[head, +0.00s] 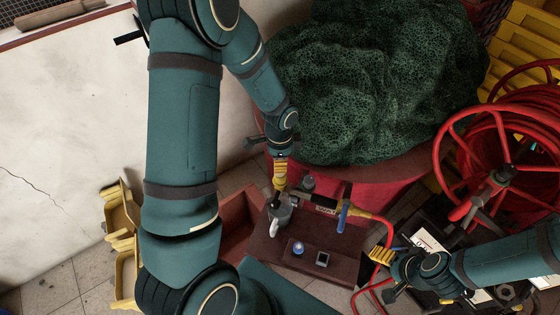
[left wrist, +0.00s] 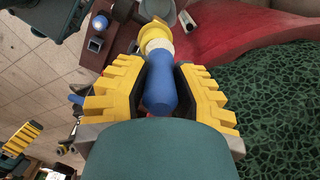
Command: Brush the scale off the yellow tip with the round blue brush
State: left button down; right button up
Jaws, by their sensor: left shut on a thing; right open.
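My left gripper (head: 280,180) is shut on a blue handle (left wrist: 160,88), which I take to be the brush. Past the handle, a pale band and a yellow part (left wrist: 153,31) show in the left wrist view. I cannot tell whether this yellow part belongs to the brush or is the tip. In the head view the gripper hangs just above a grey cup-like fitting (head: 281,212) on a dark red bench (head: 262,243). Any contact there is hidden. A round blue piece (head: 298,248) sits in the bench. My right gripper (head: 381,256) is open and empty, right of the bench.
A dark square piece (head: 322,259) is beside the round blue one. A blue lever (head: 343,217) and a red-yellow hose (head: 375,217) lie at right. A green net heap (head: 375,80) stands behind; a red hose reel (head: 500,160) and yellow crates (head: 122,215) flank the bench.

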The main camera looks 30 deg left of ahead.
pick_arm(q)
jog(key=shift+s+d, duration=0.5)
jog(key=shift+d, duration=0.05)
jog(key=shift+w+a, duration=0.15)
jog(key=shift+w+a, duration=0.4)
jog(key=shift+a, duration=0.05)
jog(key=shift+s+d, duration=0.25)
jog(key=shift+d, duration=0.05)
jog(key=shift+r, duration=0.1)
jog(key=shift+r+p, duration=2.35)
jog(key=shift+r, duration=1.15)
